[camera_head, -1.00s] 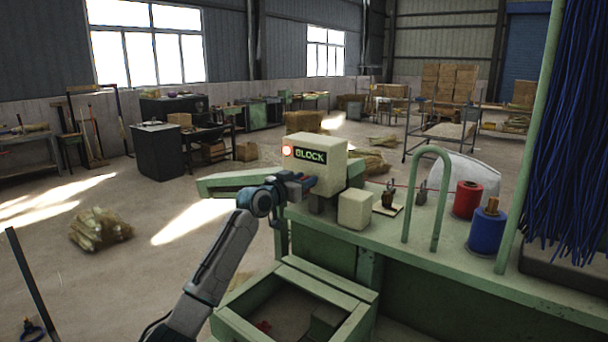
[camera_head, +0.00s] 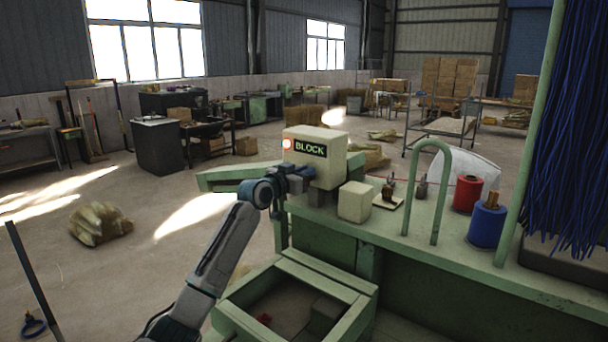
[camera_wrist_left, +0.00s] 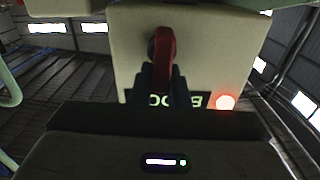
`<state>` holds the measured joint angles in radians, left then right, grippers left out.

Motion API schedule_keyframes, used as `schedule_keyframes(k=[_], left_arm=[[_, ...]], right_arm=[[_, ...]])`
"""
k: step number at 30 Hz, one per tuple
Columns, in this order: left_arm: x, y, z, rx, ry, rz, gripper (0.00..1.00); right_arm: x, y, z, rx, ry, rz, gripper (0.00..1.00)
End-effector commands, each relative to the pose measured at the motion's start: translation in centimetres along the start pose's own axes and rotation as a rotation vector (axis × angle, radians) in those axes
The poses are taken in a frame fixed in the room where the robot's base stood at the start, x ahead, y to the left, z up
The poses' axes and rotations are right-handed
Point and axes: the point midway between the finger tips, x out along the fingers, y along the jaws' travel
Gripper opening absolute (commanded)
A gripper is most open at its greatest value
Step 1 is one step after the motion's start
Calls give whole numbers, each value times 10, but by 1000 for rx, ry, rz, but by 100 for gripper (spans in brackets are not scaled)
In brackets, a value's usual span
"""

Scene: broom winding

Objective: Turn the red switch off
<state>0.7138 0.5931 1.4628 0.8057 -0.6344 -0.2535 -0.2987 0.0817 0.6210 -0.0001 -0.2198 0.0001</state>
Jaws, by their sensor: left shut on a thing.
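A cream control box (camera_head: 322,146) stands on the green machine, with a lit red lamp (camera_head: 287,143) and a display reading BLOCK (camera_head: 310,149) on its front. The red switch (camera_wrist_left: 163,52) shows on the box's face in the left wrist view; in the head view it is hidden by my gripper. My left gripper (camera_head: 305,178) is at the box's front, under the display. In the left wrist view its two dark fingers (camera_wrist_left: 166,85) are closed on the red switch's lever. My right gripper is not in view.
The green machine table (camera_head: 400,232) carries a cream block (camera_head: 355,201), a red spool (camera_head: 467,193), a blue spool (camera_head: 487,226) and a green hoop (camera_head: 437,190). Blue bristles hang at the right.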

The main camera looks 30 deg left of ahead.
Motion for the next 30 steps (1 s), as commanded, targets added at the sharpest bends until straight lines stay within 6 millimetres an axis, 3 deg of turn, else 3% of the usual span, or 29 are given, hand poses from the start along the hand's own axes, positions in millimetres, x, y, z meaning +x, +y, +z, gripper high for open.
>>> schedule_keyframes(k=[1,15,30], left_arm=[[0,1,9,17,-11,2,0],[1,9,15,393,-14,5,0],[1,16,20,870,-15,9,0]], right_arm=[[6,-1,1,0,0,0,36],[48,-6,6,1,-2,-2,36],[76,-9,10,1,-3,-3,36]])
